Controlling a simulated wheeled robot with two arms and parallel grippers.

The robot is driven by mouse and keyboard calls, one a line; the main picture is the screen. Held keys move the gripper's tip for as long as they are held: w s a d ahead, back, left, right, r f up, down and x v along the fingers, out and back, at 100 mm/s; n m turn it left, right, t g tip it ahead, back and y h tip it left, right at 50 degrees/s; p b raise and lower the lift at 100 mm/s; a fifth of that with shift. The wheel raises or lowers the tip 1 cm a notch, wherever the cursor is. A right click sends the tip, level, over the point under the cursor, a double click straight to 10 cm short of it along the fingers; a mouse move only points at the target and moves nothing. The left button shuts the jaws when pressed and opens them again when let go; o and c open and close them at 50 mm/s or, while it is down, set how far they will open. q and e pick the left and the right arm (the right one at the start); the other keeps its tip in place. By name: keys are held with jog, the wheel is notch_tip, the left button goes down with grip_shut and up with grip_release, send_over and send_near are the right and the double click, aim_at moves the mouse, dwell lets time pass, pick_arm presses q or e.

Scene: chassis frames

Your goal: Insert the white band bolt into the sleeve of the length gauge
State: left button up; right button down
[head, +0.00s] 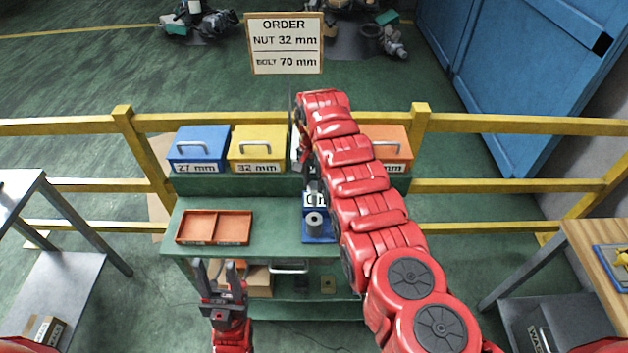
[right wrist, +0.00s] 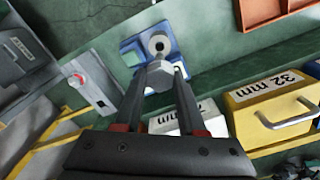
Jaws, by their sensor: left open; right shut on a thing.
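The length gauge (head: 316,238) has a blue base and an upright grey sleeve (head: 314,222) on the green bench; a white label stands behind it. In the right wrist view the sleeve (right wrist: 158,42) shows its round open top. My right gripper (right wrist: 163,80) is shut on a bolt (right wrist: 160,74), whose grey hex head shows between the fingertips. The head appears just beside the sleeve in the picture; the gap cannot be told. The bolt's shank and band are hidden. My left gripper (head: 216,268) is open and empty before the bench's front edge.
An orange two-part tray (head: 213,213) lies left of the gauge. A blue box (head: 199,146), a yellow 32 mm box (head: 258,146) and an orange box (head: 396,140) stand along the back. My right arm covers the bench's right part. A sign (head: 285,62) reads nut 32, bolt 70 mm.

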aim_at(314, 204)
jog(key=shift+f+b, duration=0.15)
jog(key=shift+b, duration=0.15)
notch_tip(314, 204, down, 6)
jog(key=b, duration=0.4)
jog(key=shift+r, duration=0.25)
jog(key=shift+b, duration=0.45)
dwell(1.0)
jog(key=shift+s+f, duration=0.1)
jog(key=shift+f, duration=0.1)
jog(key=shift+f+b, duration=0.35)
jog(key=shift+b, duration=0.1)
notch_tip(314, 204, down, 7)
jog(key=b, duration=0.6)
jog(key=shift+r, duration=0.15)
dwell(1.7)
jog(key=shift+c, duration=2.1)
grip_release()
